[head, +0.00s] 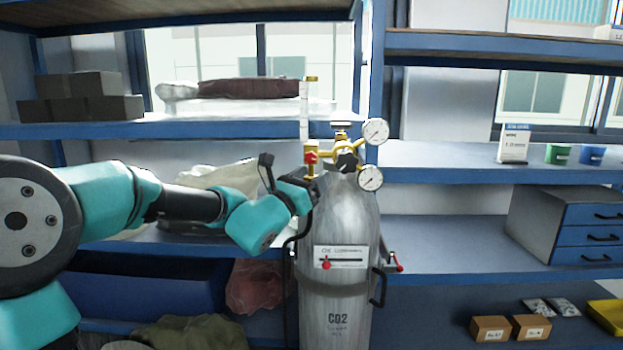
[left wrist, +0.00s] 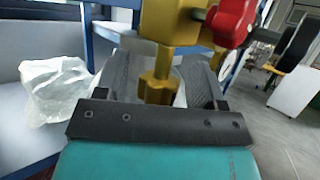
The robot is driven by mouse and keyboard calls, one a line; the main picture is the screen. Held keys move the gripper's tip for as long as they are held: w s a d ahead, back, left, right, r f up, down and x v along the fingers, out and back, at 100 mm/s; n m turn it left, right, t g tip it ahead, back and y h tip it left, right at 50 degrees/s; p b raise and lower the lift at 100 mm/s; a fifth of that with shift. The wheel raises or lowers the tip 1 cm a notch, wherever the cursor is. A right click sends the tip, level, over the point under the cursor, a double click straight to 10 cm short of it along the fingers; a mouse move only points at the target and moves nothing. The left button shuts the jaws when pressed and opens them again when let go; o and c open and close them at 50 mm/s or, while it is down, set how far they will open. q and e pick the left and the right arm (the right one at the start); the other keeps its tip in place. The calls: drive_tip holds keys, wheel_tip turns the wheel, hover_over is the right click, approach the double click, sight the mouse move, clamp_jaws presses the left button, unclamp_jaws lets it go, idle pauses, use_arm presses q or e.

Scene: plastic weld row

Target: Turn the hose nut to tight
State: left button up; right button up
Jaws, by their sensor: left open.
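The grey CO2 cylinder (head: 340,230) stands upright, with a brass regulator (head: 345,155) and two round gauges (head: 376,131) on top. In the left wrist view the brass hose nut (left wrist: 158,88) hangs below a brass body (left wrist: 172,22) with a red knob (left wrist: 232,18). My left gripper (head: 308,182) is at the left side of the regulator, below the red knob. Its jaws are open, with one dark finger on each side of the nut; I cannot tell whether either touches it. In the head view the gripper hides the nut. My right gripper is not in view.
A black hose (head: 287,265) runs down the cylinder's left side. A label plate (head: 341,258) with a red marker is on the cylinder's front. Blue-edged shelves (head: 480,172) stand behind, with a drawer unit (head: 570,225) at right and a white bag (left wrist: 58,90) at left.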

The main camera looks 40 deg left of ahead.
use_arm(q)
drive_tip(key=c, duration=0.9)
drive_tip(key=shift+n+y, duration=0.7)
drive_tip(key=shift+y, duration=0.7)
drive_tip(key=o, duration=0.9)
drive_tip(key=v, duration=1.7)
drive_tip(key=shift+f, duration=0.25)
